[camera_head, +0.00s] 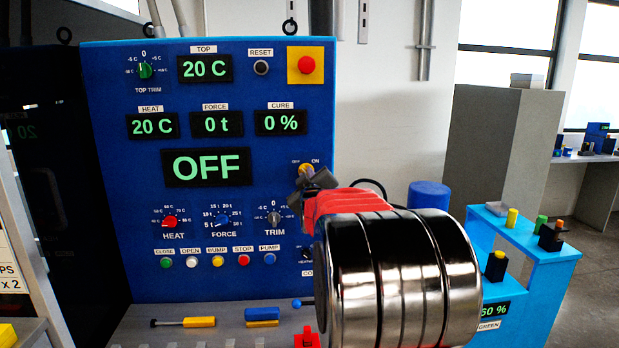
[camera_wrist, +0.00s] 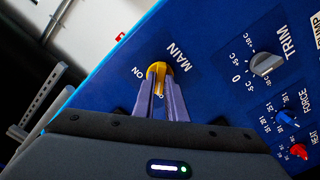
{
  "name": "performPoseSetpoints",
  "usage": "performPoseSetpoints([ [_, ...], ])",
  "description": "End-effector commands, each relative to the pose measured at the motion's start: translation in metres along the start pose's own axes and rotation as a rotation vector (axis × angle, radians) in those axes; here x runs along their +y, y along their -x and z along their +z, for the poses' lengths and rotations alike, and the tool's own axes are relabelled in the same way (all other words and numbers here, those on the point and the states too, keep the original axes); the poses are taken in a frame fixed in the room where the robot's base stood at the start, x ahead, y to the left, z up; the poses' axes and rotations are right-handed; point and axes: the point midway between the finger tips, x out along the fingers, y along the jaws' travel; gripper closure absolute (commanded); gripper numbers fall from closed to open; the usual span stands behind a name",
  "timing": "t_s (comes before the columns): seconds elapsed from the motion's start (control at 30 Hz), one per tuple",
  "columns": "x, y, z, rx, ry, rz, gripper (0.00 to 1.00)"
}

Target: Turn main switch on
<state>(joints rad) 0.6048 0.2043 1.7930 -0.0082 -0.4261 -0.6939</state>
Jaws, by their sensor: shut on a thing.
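The main switch is a yellow rotary knob (camera_wrist: 158,69) on the blue control panel, labelled MAIN and ON in the wrist view. In the head view the yellow knob (camera_head: 306,169) shows just above my gripper (camera_head: 309,183), between the OFF and ON labels. In the wrist view my gripper (camera_wrist: 160,100) has its two grey fingers closed on either side of the knob. The fingers cover part of the knob, so I cannot tell exactly which way it points. The large panel display (camera_head: 207,167) reads OFF.
A red emergency button (camera_head: 306,65) on a yellow plate sits above the switch. The TRIM dial (camera_head: 274,218) is at its lower left, near my gripper. Several coloured push buttons line the lower panel. A ledge below holds a yellow-handled tool (camera_head: 199,322).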

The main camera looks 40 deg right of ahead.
Motion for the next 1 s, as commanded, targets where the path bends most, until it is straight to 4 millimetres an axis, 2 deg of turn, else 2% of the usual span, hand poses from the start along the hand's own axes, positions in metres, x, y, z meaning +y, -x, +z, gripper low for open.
performPoseSetpoints([
  [0.27,-0.0007,0.0008,-0.0021,0.003,-0.183,-0.002,1.00],
  [1.0,0.0022,0.0008,-0.0023,0.005,-0.878,-0.002,1.00],
])
